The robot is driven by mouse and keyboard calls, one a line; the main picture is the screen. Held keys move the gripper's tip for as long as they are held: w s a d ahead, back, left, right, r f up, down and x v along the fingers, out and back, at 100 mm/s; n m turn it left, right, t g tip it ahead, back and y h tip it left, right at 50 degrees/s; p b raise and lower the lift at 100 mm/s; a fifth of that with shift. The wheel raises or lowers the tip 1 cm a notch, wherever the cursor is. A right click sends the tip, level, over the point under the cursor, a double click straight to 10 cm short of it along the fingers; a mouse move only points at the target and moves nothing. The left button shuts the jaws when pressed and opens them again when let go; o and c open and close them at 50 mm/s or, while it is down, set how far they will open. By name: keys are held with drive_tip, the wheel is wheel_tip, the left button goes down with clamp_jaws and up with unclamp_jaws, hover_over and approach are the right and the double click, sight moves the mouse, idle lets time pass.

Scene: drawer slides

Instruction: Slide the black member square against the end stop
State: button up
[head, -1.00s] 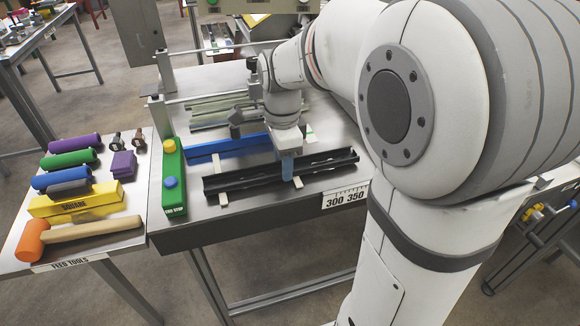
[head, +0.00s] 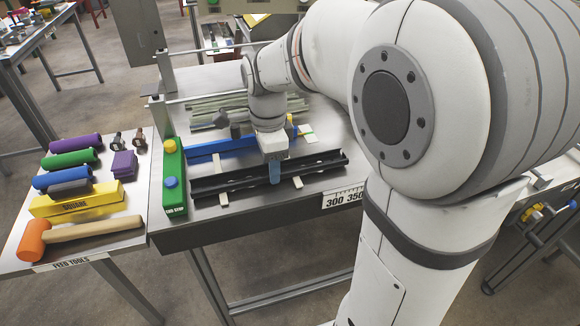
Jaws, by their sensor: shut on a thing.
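The black member (head: 315,166) is a long dark channel lying on the steel table, in front of a blue rail (head: 205,150). The green end stop (head: 174,195), with a yellow and a blue knob on top, stands at its left. The member's left end is very close to the end stop's right face; I cannot tell if they touch or if the end is square to it. The fingers and wrist hide part of the member and blue rail.
Pale strips (head: 298,183) lie under the member. Grey-green rails (head: 215,112) lie behind the blue one.

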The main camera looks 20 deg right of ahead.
drive_tip(key=shift+a, duration=0.65)
drive_tip(key=o, duration=0.6)
drive_tip(key=shift+o, duration=0.6)
drive_tip(key=shift+r, duration=0.1)
wheel_tip(320, 180, up, 7)
drive_tip(key=p, duration=0.6)
